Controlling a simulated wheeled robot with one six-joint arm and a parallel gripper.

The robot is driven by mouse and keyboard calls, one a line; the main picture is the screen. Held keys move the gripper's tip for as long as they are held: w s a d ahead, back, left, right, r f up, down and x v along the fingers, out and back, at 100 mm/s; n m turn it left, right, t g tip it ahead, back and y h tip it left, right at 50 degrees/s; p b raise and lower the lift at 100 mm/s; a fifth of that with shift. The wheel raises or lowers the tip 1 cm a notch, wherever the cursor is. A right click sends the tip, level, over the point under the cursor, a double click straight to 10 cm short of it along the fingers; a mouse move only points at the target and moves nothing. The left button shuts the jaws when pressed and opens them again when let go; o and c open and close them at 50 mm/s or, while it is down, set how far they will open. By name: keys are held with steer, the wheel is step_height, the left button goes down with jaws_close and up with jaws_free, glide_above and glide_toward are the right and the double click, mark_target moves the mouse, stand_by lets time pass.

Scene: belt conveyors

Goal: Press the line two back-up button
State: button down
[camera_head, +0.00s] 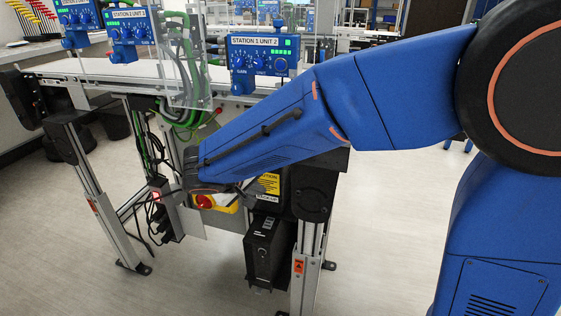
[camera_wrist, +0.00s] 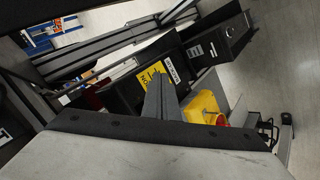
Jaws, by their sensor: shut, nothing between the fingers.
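A yellow box (camera_head: 226,209) with a red round button (camera_head: 204,201) hangs low on the conveyor frame in the head view, partly behind my gripper. The box (camera_wrist: 203,106) and its red button (camera_wrist: 221,121) also show in the wrist view. A yellow caution sign (camera_head: 268,184) is just right of the box, with a small label under it that seems to read back-up. In the wrist view my shut, empty gripper (camera_wrist: 160,92) overlaps the caution sign (camera_wrist: 150,76), close to the yellow box. I cannot tell whether it touches anything. No separate back-up button shows clearly.
A black box (camera_head: 268,250) hangs below the sign, by a conveyor leg (camera_head: 308,255). A grey box with cables (camera_head: 165,210) and a red light is left of my gripper. Blue station panels (camera_head: 262,54) stand above the belt. The floor (camera_head: 400,230) is clear.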

steer(key=shift+w, duration=0.15)
steer(key=w+d, duration=0.3)
steer(key=w, duration=0.5)
stand_by(0.6)
steer(key=shift+w+d, duration=0.1)
steer(key=shift+w, duration=0.15)
stand_by(1.8)
steer(key=shift+w+d, duration=0.1)
steer(key=shift+w, duration=0.1)
steer(key=shift+w+d, duration=0.1)
steer(key=shift+w, duration=0.25)
stand_by(0.8)
steer(key=shift+s, duration=0.1)
steer(key=shift+s+a, duration=0.25)
steer(key=shift+s, duration=0.4)
steer(key=shift+s, duration=0.15)
